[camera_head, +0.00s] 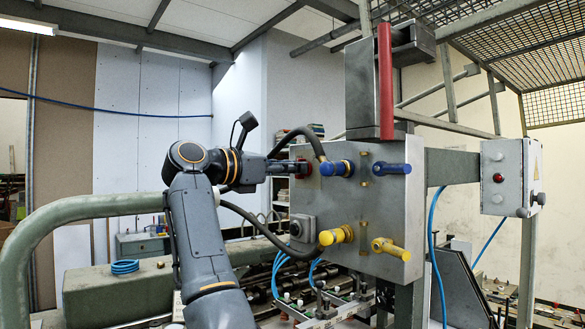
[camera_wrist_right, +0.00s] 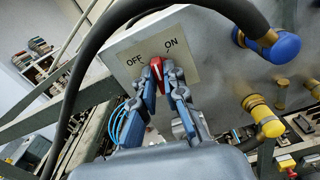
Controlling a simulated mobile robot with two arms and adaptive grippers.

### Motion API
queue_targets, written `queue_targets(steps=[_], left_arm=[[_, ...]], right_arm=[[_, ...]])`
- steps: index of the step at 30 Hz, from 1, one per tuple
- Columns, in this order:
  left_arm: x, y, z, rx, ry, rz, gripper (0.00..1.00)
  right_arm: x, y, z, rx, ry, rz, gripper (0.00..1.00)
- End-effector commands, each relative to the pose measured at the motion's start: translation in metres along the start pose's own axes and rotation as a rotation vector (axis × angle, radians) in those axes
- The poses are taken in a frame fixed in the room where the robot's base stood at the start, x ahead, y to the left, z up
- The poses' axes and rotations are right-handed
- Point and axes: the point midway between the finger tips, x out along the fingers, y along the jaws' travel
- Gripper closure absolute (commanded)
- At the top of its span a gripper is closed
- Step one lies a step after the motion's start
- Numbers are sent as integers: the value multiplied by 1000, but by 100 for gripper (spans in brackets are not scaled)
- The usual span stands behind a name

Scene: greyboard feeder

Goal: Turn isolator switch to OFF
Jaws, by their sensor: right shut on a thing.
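The isolator switch has a red handle (camera_wrist_right: 157,68) on a pale label plate (camera_wrist_right: 188,67) marked OFF at left and ON at right. In the right wrist view the handle's tip lies between the two words; its exact setting is hard to tell. My right gripper (camera_wrist_right: 161,80) has its two blue-grey fingers closed on either side of the handle. In the head view my right gripper (camera_head: 291,168) reaches the left part of the grey panel (camera_head: 375,213), and a bit of the red switch (camera_head: 308,168) shows beside it. My left gripper is not in view.
Blue fittings (camera_head: 393,169) and yellow fittings (camera_head: 390,248) stick out of the panel right of and below the switch. A black hose (camera_head: 287,138) loops close above my gripper. A grey box (camera_head: 510,177) hangs at right, and a thick green rail (camera_head: 90,207) curves at left.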

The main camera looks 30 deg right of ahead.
Motion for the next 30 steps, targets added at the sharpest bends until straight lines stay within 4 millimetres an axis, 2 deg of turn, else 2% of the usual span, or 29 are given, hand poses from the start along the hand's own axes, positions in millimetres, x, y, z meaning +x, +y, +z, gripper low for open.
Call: queue_targets(steps=[18,30], left_arm=[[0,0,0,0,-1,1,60],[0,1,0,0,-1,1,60]], right_arm=[[-1,3,-1,-581,1,2,100],[0,3,-1,-856,0,1,100]])
